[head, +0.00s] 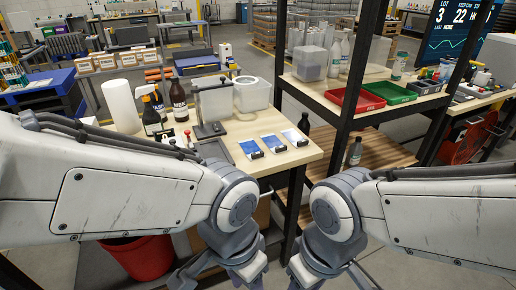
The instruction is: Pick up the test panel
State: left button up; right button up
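Three small flat panels lie in a row near the front right of the wooden bench: a blue left panel (249,147), a blue middle panel (272,142) and a paler blue-and-white right panel (293,135). Each has a dark piece at its front edge. I cannot tell which one is the test panel. My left gripper (243,280) and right gripper (308,280) hang low in front of the bench, apart from the panels. Both are cut off by the bottom edge, so their fingertips and opening are hidden.
Behind the panels stand a metal stand (211,128), a white tub (252,93), a brown bottle (179,101), a spray bottle (153,110) and a white roll (121,105). A black shelf post (343,95) rises right of the bench. A red bin (137,258) stands below.

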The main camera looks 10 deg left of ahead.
aim_at(250, 149)
jog(key=z, duration=0.25)
jog(key=k, duration=0.35)
jog(key=z, duration=1.05)
jog(key=i, duration=1.15)
jog(key=u, duration=1.1)
jog(key=i, duration=0.8)
jog(key=u, duration=1.05)
jog(key=i, duration=0.2)
jog(key=u, duration=0.15)
